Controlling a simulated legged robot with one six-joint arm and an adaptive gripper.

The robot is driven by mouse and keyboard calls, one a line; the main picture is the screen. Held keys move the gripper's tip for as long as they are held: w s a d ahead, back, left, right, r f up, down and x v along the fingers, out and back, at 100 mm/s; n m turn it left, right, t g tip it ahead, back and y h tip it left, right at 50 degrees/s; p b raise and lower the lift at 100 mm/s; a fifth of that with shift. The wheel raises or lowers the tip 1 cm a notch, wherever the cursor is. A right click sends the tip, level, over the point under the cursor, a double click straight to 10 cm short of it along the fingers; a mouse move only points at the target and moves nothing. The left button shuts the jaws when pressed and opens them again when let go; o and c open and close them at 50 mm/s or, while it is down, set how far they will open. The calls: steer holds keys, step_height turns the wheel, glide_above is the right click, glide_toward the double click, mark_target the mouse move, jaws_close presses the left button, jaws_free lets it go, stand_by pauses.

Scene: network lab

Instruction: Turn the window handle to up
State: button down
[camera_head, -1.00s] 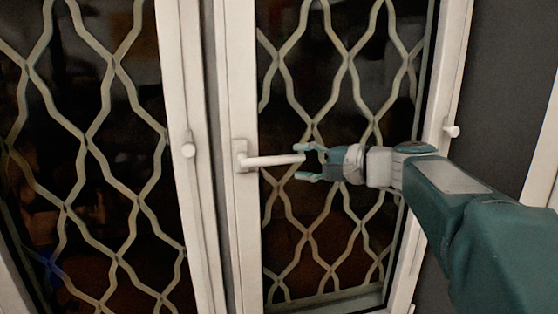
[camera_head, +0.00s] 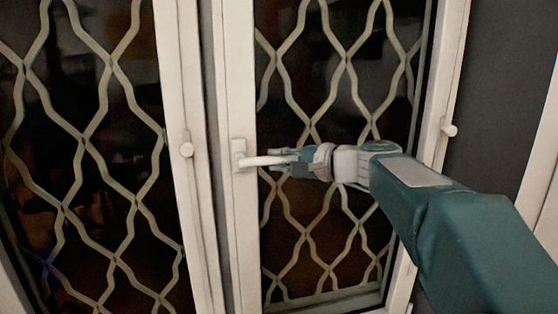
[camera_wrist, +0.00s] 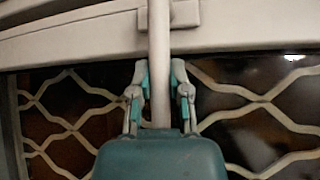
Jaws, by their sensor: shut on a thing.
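The white window handle (camera_head: 262,161) sits on the frame post between the two window panels in the head view. Its lever points right, roughly level, from a small base plate (camera_head: 238,154). My gripper (camera_head: 287,159) is shut on the right end of the lever. In the wrist view the handle (camera_wrist: 159,60) runs down the middle between the two fingers of my gripper (camera_wrist: 160,96), one on each side of it. The fingers hide the lever's tip in the head view.
A wavy metal grille (camera_head: 345,62) covers the right panel behind the handle, and another grille (camera_head: 112,65) covers the left panel. A dark wall is at right.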

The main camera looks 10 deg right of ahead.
steer(key=shift+r+h, duration=0.2)
steer(key=shift+h, duration=0.1)
steer(key=r+n+h, duration=0.1)
steer(key=r+n+g+h, duration=0.1)
steer(key=shift+a+r+n+g+h, duration=0.3)
steer(key=shift+a, duration=0.1)
steer(key=shift+a+r+n+h, duration=0.45)
steer(key=shift+r+n+h, duration=0.3)
steer(key=shift+h, duration=0.25)
steer(key=a+h, duration=0.1)
steer(key=r+n+g+h, duration=0.1)
steer(key=shift+a+r+h, duration=0.2)
steer(key=shift+a+h, duration=0.15)
steer(key=shift+h, duration=0.05)
steer(key=a+n+h, duration=0.1)
steer(key=a+h, duration=0.1)
steer(key=shift+r+n+h, duration=0.35)
steer(key=shift+r+h, duration=0.05)
steer(key=shift+a+n+h, duration=0.6)
steer(key=shift+a+h, duration=0.25)
steer(key=shift+h, duration=0.35)
